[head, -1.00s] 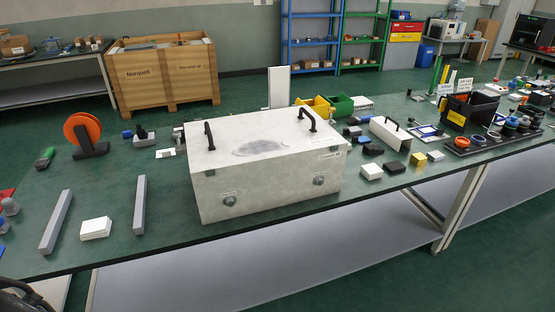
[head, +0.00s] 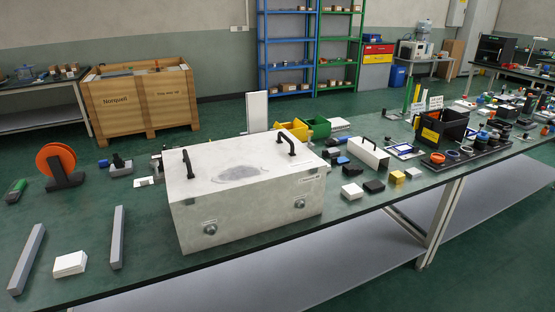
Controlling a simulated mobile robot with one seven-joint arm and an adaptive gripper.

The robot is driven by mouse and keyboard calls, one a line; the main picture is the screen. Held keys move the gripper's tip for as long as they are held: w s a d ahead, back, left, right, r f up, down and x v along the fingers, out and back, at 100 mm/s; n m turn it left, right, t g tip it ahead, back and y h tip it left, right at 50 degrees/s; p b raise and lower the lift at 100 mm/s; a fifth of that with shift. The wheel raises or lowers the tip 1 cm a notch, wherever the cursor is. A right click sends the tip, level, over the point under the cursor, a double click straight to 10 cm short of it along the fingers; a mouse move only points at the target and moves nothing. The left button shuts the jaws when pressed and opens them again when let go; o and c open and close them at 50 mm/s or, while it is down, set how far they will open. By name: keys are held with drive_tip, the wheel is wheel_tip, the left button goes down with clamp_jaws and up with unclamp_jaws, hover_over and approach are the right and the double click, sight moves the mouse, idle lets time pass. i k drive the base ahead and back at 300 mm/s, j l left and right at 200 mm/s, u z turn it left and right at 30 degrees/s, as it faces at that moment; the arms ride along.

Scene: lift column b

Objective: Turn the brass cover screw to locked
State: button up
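A large white-grey box (head: 245,222) stands on the green workbench (head: 150,262), with two black handles on its top and a dark grey oval patch between them. My gripper is not in view.
Left of the box lie two grey bars (head: 116,237), a white block (head: 70,264) and an orange spool (head: 57,164). Right of it are small blocks, a white handled cover (head: 368,153) and a black holder (head: 443,128). Bare bench lies before the box.

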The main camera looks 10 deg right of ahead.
sight(310, 134)
drive_tip(key=i+l, duration=0.55)
drive_tip(key=l, duration=0.3)
drive_tip(key=i+l+z, duration=0.1)
drive_tip(key=i+l, duration=0.2)
drive_tip(key=l, duration=0.1)
